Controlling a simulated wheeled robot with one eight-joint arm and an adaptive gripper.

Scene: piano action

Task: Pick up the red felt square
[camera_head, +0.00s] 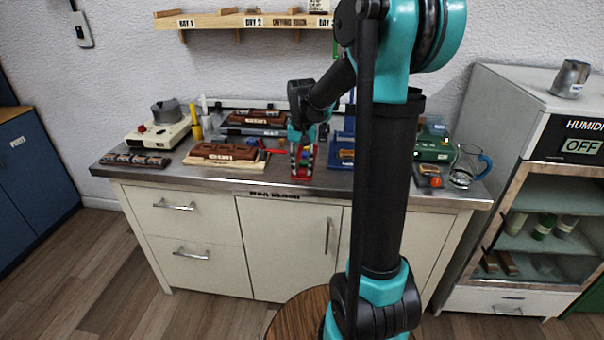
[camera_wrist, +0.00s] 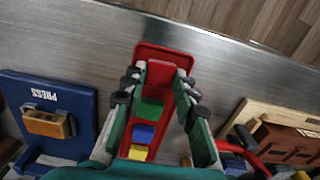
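The red felt square (camera_wrist: 160,74) lies at the far end of a narrow red tray (camera_wrist: 165,49) in the wrist view. A green square (camera_wrist: 149,108), a blue square (camera_wrist: 143,133) and a yellow square (camera_wrist: 138,152) lie in a row behind it. My gripper (camera_wrist: 160,82) is open over the tray, with one finger on each side of the red square and gaps between. Its height above the square is hard to tell. In the head view the tray (camera_head: 301,178) stands near the counter's front edge, below my gripper; the red square is hard to separate from the tray there.
A blue press (camera_wrist: 50,105) stands left of the tray in the wrist view. A wooden board (camera_wrist: 262,110) with a brown block and a red-handled tool (camera_wrist: 245,140) are on the right. The metal counter (camera_wrist: 75,35) is bare along its front edge.

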